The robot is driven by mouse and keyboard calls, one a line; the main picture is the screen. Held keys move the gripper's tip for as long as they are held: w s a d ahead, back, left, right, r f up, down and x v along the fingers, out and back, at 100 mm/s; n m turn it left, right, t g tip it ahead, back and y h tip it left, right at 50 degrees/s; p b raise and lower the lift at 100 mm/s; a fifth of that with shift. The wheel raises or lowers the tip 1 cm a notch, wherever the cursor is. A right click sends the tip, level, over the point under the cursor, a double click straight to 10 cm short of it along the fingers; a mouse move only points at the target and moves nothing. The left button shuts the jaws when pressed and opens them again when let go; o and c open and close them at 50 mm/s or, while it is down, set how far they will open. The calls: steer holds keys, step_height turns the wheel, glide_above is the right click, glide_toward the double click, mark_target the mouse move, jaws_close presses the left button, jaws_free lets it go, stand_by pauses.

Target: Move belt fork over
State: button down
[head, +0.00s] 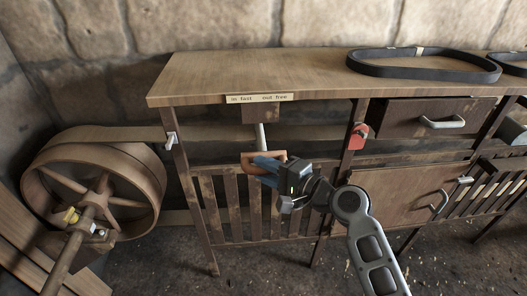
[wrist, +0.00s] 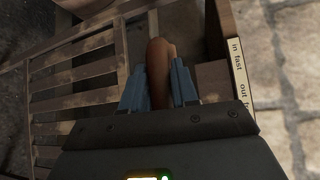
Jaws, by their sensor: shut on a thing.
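The belt fork's wooden handle (head: 267,157) hangs on a light metal rod (head: 261,136) under the bench top. In the head view, the handle sits below the label plate (head: 260,98), which reads "in fast" on the left and "out free" on the right. My gripper (head: 266,169) is shut on the wooden handle. The wrist view shows the handle (wrist: 159,68) between the blue fingers (wrist: 158,85). The flat belt (head: 108,135) runs from the large wooden pulley (head: 95,183) at the left behind the bench leg. The fork's tines are not clearly visible.
The bench top (head: 260,72) overhangs my gripper, and a slatted guard (head: 230,205) stands below it. A red switch box (head: 358,135) is on the leg to the right. A black belt loop (head: 424,68) lies on the bench. A half-open drawer (head: 425,118) is at the right.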

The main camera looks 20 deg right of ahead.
steer(key=s, duration=0.1)
steer(key=s+a, duration=0.1)
steer(key=s, duration=0.1)
steer(key=shift+s+f, duration=0.15)
steer(key=shift+a, duration=0.1)
steer(key=c, duration=1)
jaws_free()
steer(key=shift+s, duration=0.15)
steer(key=v, duration=0.7)
steer(key=shift+s+d+b, duration=0.25)
steer(key=shift+d+b, duration=0.05)
steer(key=shift+b, duration=0.1)
